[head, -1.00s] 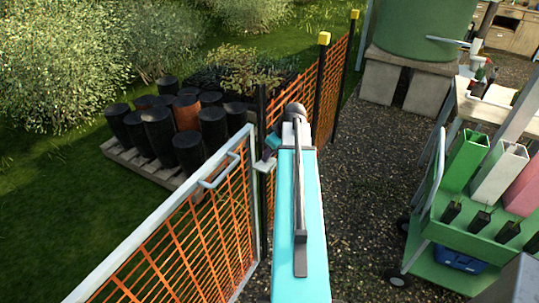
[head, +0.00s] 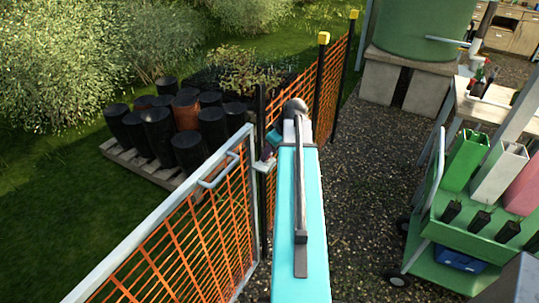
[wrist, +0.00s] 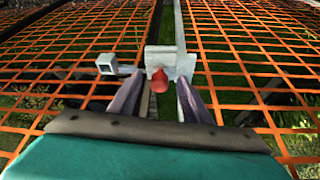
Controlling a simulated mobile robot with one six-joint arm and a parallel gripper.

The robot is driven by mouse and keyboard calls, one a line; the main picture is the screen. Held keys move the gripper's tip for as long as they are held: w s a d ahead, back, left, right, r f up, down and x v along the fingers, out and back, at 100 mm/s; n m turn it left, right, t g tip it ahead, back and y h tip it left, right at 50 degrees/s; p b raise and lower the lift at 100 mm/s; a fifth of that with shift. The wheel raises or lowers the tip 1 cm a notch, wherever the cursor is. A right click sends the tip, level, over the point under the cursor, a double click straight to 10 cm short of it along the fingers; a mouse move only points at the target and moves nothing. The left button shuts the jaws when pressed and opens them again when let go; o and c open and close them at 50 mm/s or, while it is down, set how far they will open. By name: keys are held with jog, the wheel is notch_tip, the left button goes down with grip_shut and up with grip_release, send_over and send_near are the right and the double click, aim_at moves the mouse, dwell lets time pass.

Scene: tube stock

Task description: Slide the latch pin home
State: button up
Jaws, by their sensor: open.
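The latch shows in the wrist view as a pale grey plate (wrist: 172,60) on the gate line, with a red knob (wrist: 158,82) standing out from it. A small square open-ended grey socket (wrist: 120,66) sits to its left, apart from the knob. My gripper (wrist: 159,87) is open, with one finger on each side of the red knob; I cannot tell whether either finger touches it. The pin's shaft is not clearly visible. In the head view, my gripper (head: 264,160) is at the gate's far upright, and my arm hides part of the latch.
The gate (head: 152,213) has orange mesh, a pale metal frame and a grey handle (head: 220,170). A mesh fence (head: 330,85) continues beyond it. Black pots (head: 160,132) stand on a pallet behind the gate. A green cart (head: 460,235) stands right, with clear gravel (head: 365,190) between.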

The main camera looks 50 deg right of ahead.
jog(key=b+v, duration=0.3)
jog(key=v, duration=0.9)
jog(key=shift+s+r, duration=0.1)
dwell(1.2)
